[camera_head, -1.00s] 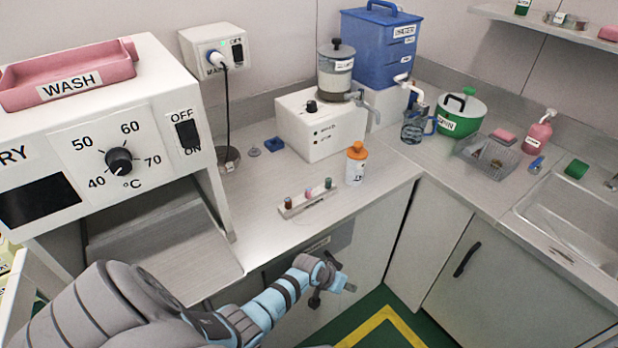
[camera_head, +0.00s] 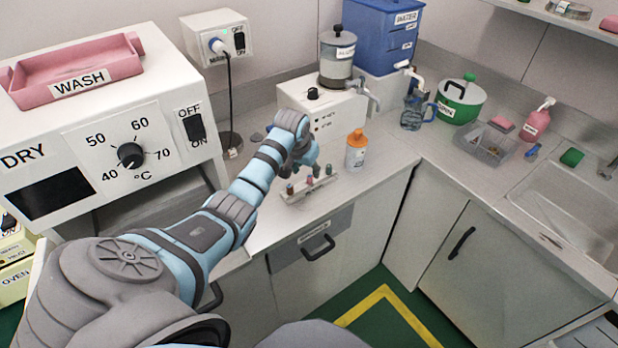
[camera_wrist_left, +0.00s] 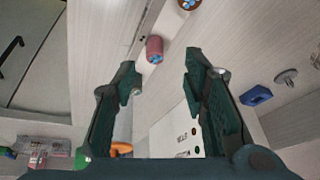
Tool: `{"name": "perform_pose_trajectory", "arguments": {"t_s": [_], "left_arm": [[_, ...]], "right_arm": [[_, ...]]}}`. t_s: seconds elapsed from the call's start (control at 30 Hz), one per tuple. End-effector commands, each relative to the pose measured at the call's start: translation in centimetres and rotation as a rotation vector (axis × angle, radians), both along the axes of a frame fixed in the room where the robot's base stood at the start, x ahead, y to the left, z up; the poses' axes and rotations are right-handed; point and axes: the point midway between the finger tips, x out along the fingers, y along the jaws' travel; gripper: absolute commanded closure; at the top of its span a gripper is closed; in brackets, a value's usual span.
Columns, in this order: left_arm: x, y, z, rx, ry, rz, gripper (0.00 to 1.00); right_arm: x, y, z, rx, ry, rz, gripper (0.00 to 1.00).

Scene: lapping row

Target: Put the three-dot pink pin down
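A small white rack (camera_head: 319,187) lies on the counter and holds three short pins. The pink pin (camera_head: 309,181) stands in the middle, between a brown pin (camera_head: 290,188) and a green pin (camera_head: 328,170). My left gripper (camera_head: 307,163) is above and just behind the rack. In the left wrist view my left gripper (camera_wrist_left: 163,82) is open and empty. There the pink pin (camera_wrist_left: 155,48) stands beyond the fingertips, between their lines and apart from both. Its dots are too small to count. My right gripper is not in view.
An orange-capped bottle (camera_head: 356,150) stands right of the rack. Behind are a white dispenser (camera_head: 318,112) and a blue water tank (camera_head: 375,40). The dryer (camera_head: 110,140) stands at the left. A drawer handle (camera_head: 318,248) sticks out below the counter edge. Counter right of the bottle is clear.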

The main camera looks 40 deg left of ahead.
Motion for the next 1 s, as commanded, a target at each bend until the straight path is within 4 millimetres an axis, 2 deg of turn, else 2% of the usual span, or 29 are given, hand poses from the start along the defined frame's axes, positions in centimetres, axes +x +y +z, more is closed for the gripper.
{"name": "perform_pose_trajectory", "arguments": {"t_s": [0.1,0.2,0.4,0.43,0.67,1.0], "left_arm": [[0.7,-0.3,-2.7,-0.003,0.002,0.000,0.60],[1.2,-0.1,-3.9,-0.001,0.002,0.000,0.60],[1.3,-0.1,-3.9,0.000,0.001,-0.001,0.60],[1.3,-0.1,-3.9,0.000,0.001,-0.001,0.62],[1.3,-0.1,-3.8,0.000,0.001,-0.001,0.99],[1.3,-0.1,-3.7,0.000,0.000,-0.001,1.00]], "right_arm": [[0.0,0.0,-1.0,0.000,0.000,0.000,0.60],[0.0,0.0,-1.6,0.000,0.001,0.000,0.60],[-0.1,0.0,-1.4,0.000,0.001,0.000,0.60],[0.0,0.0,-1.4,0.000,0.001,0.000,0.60],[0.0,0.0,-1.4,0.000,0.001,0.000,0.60],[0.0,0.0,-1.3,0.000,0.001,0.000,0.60]]}}
